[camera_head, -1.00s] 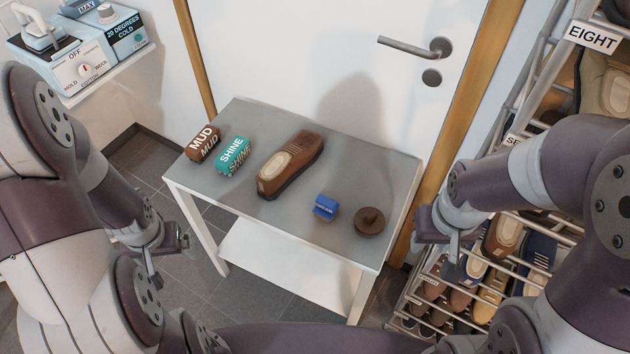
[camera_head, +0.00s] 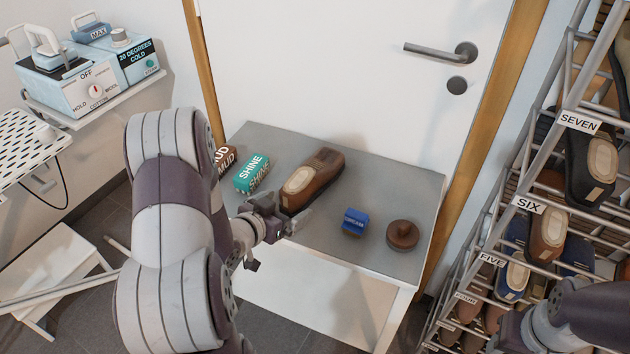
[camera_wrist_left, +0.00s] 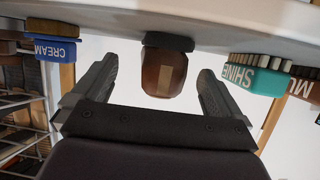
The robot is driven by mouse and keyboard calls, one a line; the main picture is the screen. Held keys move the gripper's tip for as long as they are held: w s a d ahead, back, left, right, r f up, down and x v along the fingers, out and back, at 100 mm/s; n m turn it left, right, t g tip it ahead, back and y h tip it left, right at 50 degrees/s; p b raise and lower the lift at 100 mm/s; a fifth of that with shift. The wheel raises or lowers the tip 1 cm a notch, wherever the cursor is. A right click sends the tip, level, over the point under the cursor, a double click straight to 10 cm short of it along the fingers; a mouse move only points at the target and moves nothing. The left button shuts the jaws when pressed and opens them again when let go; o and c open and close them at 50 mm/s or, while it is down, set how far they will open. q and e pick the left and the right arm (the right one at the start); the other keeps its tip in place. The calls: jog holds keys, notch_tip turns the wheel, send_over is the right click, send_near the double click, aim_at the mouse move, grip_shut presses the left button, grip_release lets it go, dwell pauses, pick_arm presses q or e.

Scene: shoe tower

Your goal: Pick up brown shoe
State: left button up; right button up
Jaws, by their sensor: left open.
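The brown shoe (camera_head: 312,178) lies on the grey table (camera_head: 283,137), sole down, its toe end pointing to the back right. My left gripper (camera_head: 290,212) is open at the shoe's near end, by the table's front edge. In the left wrist view the shoe (camera_wrist_left: 163,72) shows end-on, ahead of the open fingers of my left gripper (camera_wrist_left: 158,85) and between their lines. The fingers do not appear to touch it. My right gripper is not seen; only part of my right arm shows at the lower right.
The green SHINE brush (camera_head: 252,174) and brown MUD brush (camera_head: 222,158) lie left of the shoe. The blue CREAM block (camera_head: 355,221) and a round brown lidded tin (camera_head: 402,235) lie right. A shoe rack (camera_head: 520,203) stands at the right, a door (camera_head: 340,60) behind.

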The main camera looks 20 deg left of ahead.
aim_at(314, 175)
pick_arm(q)
jog(key=x, duration=0.4)
jog(key=b+x, duration=0.1)
jog(key=x, duration=0.1)
jog(key=shift+w+a+r, duration=0.15)
jog(key=shift+w+a, duration=0.05)
jog(key=shift+a, duration=0.1)
jog(key=c, duration=1.3)
jog(key=shift+r, duration=0.1)
jog(key=shift+c, duration=0.2)
